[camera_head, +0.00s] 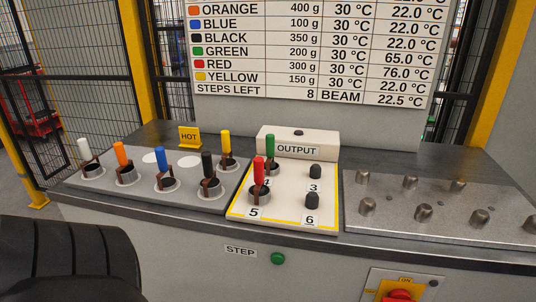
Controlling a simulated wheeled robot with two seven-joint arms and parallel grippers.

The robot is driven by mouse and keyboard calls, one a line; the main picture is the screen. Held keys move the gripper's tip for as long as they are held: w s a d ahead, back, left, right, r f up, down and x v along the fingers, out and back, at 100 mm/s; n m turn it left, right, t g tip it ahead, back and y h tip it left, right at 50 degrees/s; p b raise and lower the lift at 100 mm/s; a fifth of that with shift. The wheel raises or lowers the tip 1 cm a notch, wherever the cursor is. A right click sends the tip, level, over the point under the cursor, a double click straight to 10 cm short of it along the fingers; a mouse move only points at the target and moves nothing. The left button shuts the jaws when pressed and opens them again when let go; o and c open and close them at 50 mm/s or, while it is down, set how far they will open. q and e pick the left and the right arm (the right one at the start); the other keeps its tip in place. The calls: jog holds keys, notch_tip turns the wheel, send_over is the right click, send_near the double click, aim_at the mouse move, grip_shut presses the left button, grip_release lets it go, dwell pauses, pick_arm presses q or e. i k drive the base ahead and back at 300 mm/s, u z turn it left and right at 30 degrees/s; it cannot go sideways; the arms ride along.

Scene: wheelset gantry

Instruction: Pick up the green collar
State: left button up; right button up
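The green collar (270,146) has an upright green handle and stands at the back left of the white output panel (240,208), at the spot marked 4. Its lower part is partly hidden behind the red collar (258,170), which stands in front of it at spot 5. Neither of my grippers shows in this view, and nothing is touching the green collar.
White, orange (121,155), blue (161,160), black and yellow collars stand on a grey plate at left, by a HOT sign (189,137). Black pegs (315,171) mark spots 3 and 6. A plate with metal studs (424,213) lies right. A board (310,50) stands behind.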

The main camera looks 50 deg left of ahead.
aim_at(270, 138)
jog(key=u, duration=2.05)
